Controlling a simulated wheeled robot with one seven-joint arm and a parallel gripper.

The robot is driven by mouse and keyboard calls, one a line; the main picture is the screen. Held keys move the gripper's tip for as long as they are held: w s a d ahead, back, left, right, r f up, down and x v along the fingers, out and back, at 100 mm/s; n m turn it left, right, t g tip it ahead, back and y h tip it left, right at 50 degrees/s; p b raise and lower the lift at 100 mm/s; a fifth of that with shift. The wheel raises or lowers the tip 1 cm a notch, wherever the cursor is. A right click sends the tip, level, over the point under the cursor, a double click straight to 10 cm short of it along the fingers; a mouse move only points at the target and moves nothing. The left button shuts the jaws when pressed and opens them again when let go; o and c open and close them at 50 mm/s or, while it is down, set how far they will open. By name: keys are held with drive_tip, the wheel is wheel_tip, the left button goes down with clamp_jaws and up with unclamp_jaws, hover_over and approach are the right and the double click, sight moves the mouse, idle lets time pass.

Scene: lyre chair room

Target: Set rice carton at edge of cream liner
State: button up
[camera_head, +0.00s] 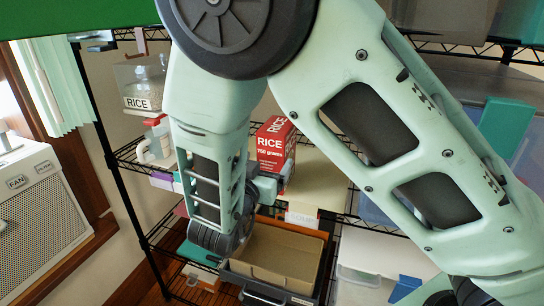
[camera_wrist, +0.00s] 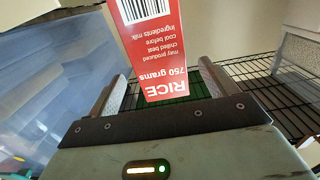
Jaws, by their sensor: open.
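The red and white rice carton (camera_head: 275,152) stands on the wire shelf in the head view, close to my gripper (camera_head: 262,188). In the wrist view the carton (camera_wrist: 160,50) appears upside down, its printed face and barcode showing between my two fingers (camera_wrist: 162,82). My gripper is open, with a visible gap on each side of the carton. The cream liner (camera_head: 320,182) lies on the same shelf, to the right of the carton. My arm hides part of the shelf and the liner.
A tan-lined drawer (camera_head: 275,255) sits below. Blue translucent bins (camera_wrist: 40,100) stand beside my gripper.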

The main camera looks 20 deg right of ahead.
drive_tip(key=s+a+f+n+g+y, duration=0.1)
drive_tip(key=s+a+n+g+y, duration=0.25)
drive_tip(key=a+y, duration=0.5)
drive_tip(key=s+a+f+n+g+y, duration=0.2)
drive_tip(key=s+a+n+y, duration=0.25)
drive_tip(key=a+y, duration=0.4)
drive_tip(key=s+d+r+n+g+h, duration=0.1)
drive_tip(key=s+d+n+g, duration=0.2)
drive_tip(key=s, duration=0.6)
drive_tip(key=s+d+r+n+g+h, duration=0.1)
drive_tip(key=s+d+n+g, duration=0.3)
drive_tip(key=s, duration=0.5)
drive_tip(key=shift+s+d+n+h, duration=0.35)
drive_tip(key=shift+d+n+h, duration=0.45)
drive_tip(key=shift+d, duration=0.05)
